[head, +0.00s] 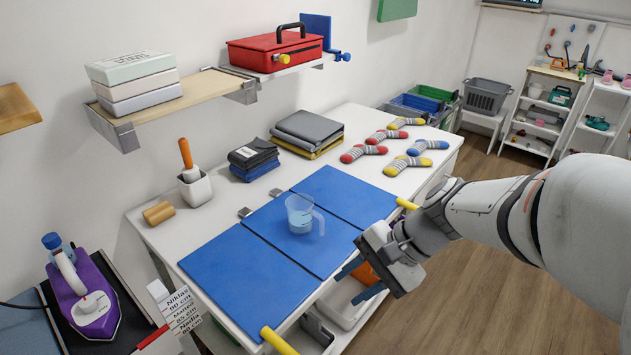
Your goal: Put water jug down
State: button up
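The water jug (299,214) is a clear pitcher with a little bluish water in it and a handle on its right side. It stands upright on the middle blue panel (272,236) of the white table. My gripper (359,283) is to the right of the jug and nearer the front, at the table's front edge. Its two dark blue fingers are spread apart, with nothing seen between them. It is clear of the jug.
Folded cloths (306,133), several striped socks (363,153) and a white cup with an orange-handled tool (194,186) stand behind the panels. A wooden cylinder (159,213) lies at the left. Wall shelves hang above. The left blue panel (240,285) is bare.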

jog(key=w+a+f+m+t+y+b, duration=0.1)
jog(key=w+a+f+m+y+b, duration=0.25)
jog(key=w+m+y, duration=0.2)
jog(key=m+t+y+b, duration=0.35)
jog(key=m+t, duration=0.35)
jog(key=m, duration=0.3)
send_near(321, 223)
jog(key=shift+f+n+b+x, duration=0.2)
jog(key=shift+n+b+x, duration=0.1)
jog(key=shift+x, duration=0.9)
jog(key=shift+w+a, duration=0.1)
jog(key=shift+w, duration=0.2)
jog(key=x, duration=0.7)
jog(key=shift+w+a+f, duration=0.1)
jog(key=shift+f, duration=0.05)
grip_shut()
